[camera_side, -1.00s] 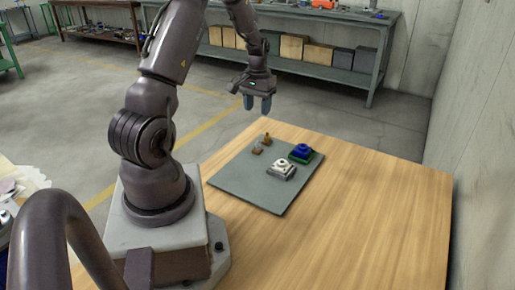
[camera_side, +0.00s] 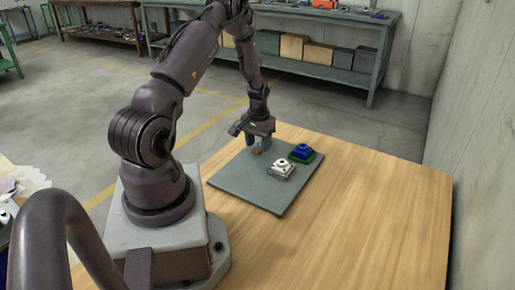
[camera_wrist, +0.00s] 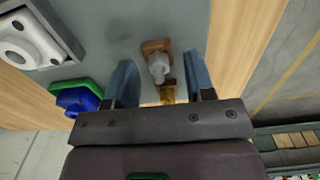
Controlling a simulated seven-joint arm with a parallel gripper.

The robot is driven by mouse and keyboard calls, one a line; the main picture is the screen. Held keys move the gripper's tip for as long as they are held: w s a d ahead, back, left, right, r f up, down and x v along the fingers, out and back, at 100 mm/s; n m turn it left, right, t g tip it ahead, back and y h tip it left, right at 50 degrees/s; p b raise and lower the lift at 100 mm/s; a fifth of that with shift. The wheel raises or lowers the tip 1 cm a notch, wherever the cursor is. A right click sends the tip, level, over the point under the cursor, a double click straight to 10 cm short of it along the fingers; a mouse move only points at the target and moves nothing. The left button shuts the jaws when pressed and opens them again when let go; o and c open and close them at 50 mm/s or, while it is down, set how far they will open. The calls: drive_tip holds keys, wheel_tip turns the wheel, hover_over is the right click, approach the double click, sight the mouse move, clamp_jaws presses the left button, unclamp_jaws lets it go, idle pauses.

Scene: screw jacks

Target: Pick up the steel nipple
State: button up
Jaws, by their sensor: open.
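The steel nipple (camera_wrist: 159,68) is a small pale grey stepped piece on a brown block (camera_wrist: 157,46), seen in the wrist view. My gripper (camera_wrist: 161,64) is open, with one blue-grey finger on each side of the nipple and a gap to both. In the side view my gripper (camera_side: 259,146) points down, low over the far left part of the grey mat (camera_side: 240,185). There the fingers mostly hide the nipple, and only a little brown (camera_side: 256,152) shows below them. Whether the fingers reach down to the nipple's height I cannot tell.
A second brown holder with a brass-coloured piece (camera_wrist: 168,92) is close by, between the fingers' bases in the wrist view. A white jack (camera_side: 281,167) and a blue jack on a green base (camera_side: 302,152) stand to the right. The wooden table (camera_side: 370,210) is clear there.

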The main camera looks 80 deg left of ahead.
drive_tip(key=shift+f, duration=0.1)
drive_tip(key=shift+c, duration=0.2)
clamp_jaws()
